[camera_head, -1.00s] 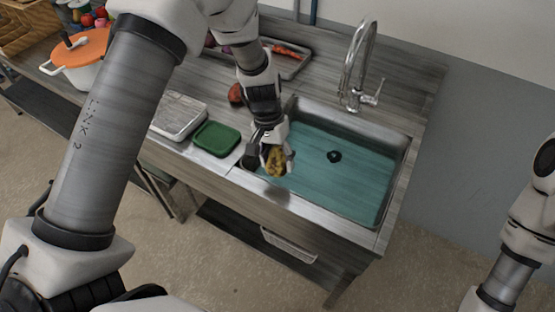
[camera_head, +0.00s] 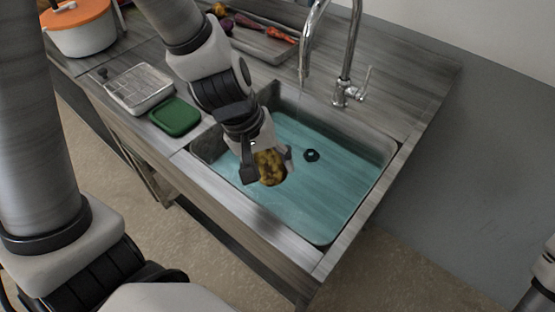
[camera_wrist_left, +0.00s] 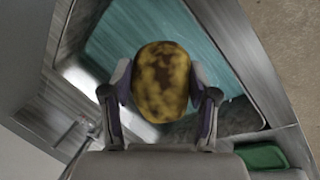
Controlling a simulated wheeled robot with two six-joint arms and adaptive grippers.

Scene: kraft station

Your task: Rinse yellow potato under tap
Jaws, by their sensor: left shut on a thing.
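The yellow potato (camera_head: 270,167) has brown patches and is held between the fingers of my left gripper (camera_head: 264,170). It is over the left part of the sink basin (camera_head: 330,205), which has a teal floor and a dark drain (camera_head: 311,155). In the left wrist view the potato (camera_wrist_left: 161,82) sits between both fingers (camera_wrist_left: 162,100). The tap (camera_head: 346,60) stands behind the basin, with its spout end up and left of the handle. The potato is in front of and left of the tap, apart from it. My right gripper is out of view; only a bit of that arm shows.
A green sponge-like block (camera_head: 175,117) and a grey tray (camera_head: 139,88) lie on the counter left of the sink. A tray of vegetables (camera_head: 262,40) is at the back. A white pot with orange lid (camera_head: 78,28) stands far left. The right part of the basin is clear.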

